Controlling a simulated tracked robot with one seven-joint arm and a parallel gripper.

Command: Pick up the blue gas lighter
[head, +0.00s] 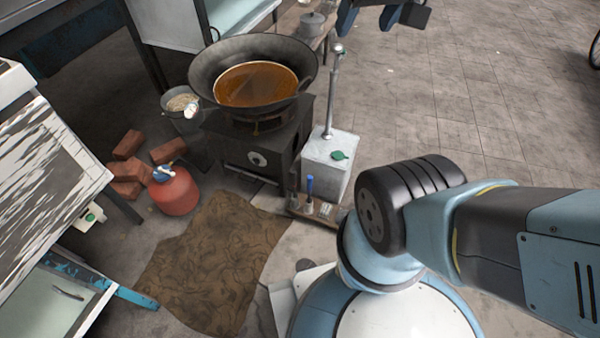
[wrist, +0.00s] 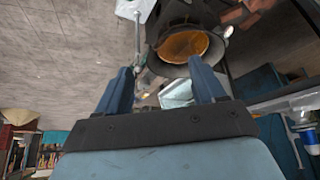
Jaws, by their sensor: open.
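A small upright blue object (head: 310,186), which looks like the blue gas lighter, stands in a low wooden tray (head: 327,213) on the floor in the head view. It is too small to make out its lower part. My gripper (head: 368,14) shows partly at the top edge of the head view, far above and beyond the blue object. In the wrist view my gripper (wrist: 163,78) has its two blue fingers wide apart with nothing held between them. I cannot make out the lighter in the wrist view.
A large wok (head: 230,55) of orange-brown liquid sits on a dark stove (head: 255,150). A whitish block (head: 330,160) with a metal post stands beside the tray. A red gas cylinder (head: 175,192), bricks (head: 128,145) and a brown mat (head: 215,255) lie left. Paved floor (head: 470,80) is clear at right.

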